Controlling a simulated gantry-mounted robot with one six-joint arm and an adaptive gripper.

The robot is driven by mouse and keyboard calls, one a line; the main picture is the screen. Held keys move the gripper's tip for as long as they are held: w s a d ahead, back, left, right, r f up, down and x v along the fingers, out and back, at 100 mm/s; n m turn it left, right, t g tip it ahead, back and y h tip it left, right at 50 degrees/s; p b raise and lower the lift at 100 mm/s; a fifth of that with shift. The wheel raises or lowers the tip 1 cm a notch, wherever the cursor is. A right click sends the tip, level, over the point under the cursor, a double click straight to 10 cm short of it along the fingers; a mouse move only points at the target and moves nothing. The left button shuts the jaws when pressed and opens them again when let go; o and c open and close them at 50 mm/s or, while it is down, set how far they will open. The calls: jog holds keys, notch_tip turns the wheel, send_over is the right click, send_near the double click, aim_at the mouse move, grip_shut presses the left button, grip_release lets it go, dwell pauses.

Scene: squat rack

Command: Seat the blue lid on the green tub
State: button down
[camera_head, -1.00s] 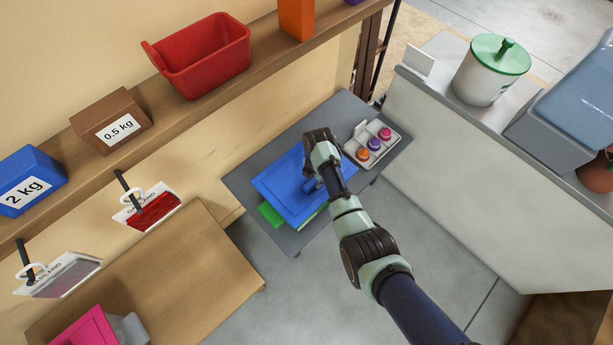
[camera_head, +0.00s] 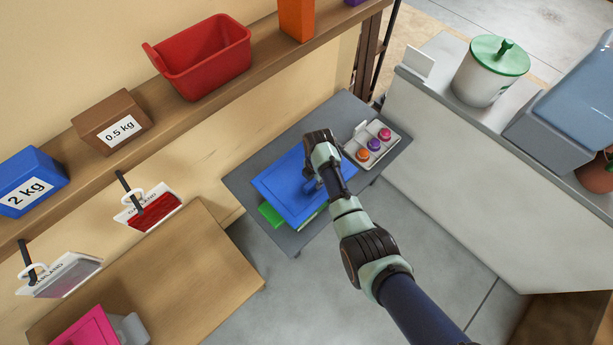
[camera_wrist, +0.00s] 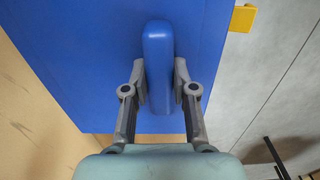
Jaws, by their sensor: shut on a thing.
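The blue lid (camera_head: 283,188) is a flat panel above the grey table in the head view, partly covered by my arm. In the wrist view, the blue lid (camera_wrist: 90,60) fills the upper left, and its raised blue handle (camera_wrist: 158,62) stands between my fingers. My gripper (camera_wrist: 159,92) is shut on this handle. In the head view my gripper (camera_head: 313,180) is over the lid's right part, its fingers mostly hidden. The green tub (camera_head: 270,213) shows only as a green edge below the lid's lower left side. Whether lid and tub touch is hidden.
A pale tray (camera_head: 354,153) with several coloured round pieces sits on the grey table (camera_head: 240,178), right of the lid. A wooden shelf with a red bin (camera_head: 205,62) runs along the wall. A yellow tab (camera_wrist: 241,18) shows beside the lid in the wrist view.

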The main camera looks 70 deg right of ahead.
jog(key=shift+f, duration=0.4)
jog(key=c, duration=0.8)
grip_release()
jog(key=shift+c, duration=0.2)
notch_tip(320, 180, up, 12)
